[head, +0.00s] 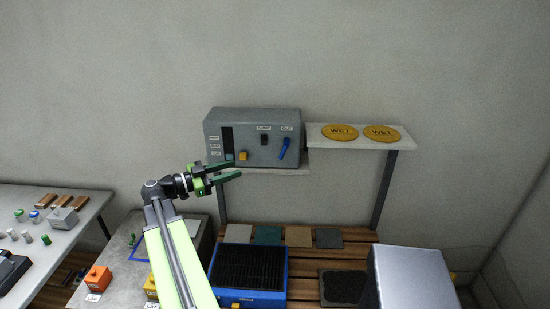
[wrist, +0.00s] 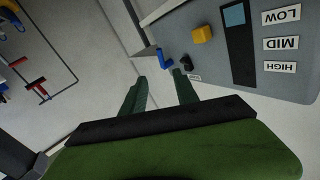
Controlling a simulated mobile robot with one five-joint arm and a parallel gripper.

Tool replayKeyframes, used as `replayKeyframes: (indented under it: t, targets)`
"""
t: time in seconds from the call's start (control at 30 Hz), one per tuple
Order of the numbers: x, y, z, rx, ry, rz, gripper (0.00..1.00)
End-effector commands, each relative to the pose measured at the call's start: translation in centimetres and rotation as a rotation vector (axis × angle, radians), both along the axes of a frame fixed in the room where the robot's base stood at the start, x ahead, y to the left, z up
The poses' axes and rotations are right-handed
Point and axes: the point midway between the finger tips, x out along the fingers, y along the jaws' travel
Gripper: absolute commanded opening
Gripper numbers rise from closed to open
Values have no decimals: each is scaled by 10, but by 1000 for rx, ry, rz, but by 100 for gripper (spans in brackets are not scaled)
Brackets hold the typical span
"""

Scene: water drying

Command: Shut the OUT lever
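The blue OUT lever (head: 284,148) is on the right of the grey control box's (head: 218,118) front, below its OUT label. It stands tilted, its top leaning right. In the wrist view the blue lever (wrist: 164,59) appears just beyond my fingertips. My gripper (head: 238,169) is in front of the box's lower left, left of the lever and apart from it. In the wrist view my gripper (wrist: 160,76) has its two green fingers spread, with nothing between them.
A black lever (head: 264,140) and a yellow knob (head: 243,155) are also on the box. A shelf (head: 348,143) with two yellow WET discs (head: 340,132) adjoins it on the right. Below are a blue tray (head: 285,263) and a metal box (head: 412,275). A side table (head: 92,207) stands left.

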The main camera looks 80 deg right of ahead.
Motion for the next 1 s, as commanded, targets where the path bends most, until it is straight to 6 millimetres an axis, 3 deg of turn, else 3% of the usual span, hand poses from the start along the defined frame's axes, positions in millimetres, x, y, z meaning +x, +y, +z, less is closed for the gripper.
replayKeyframes:
  t: [0.17, 0.63, 0.8, 1.0]
  targets:
    - [-21, -16, 0, 3, 0, -3, 36]
    - [-109, -88, -1, 5, 0, 0, 36]
    - [-127, -103, -1, 5, 0, 2, 36]
    - [-132, -108, -1, 5, 0, 4, 36]
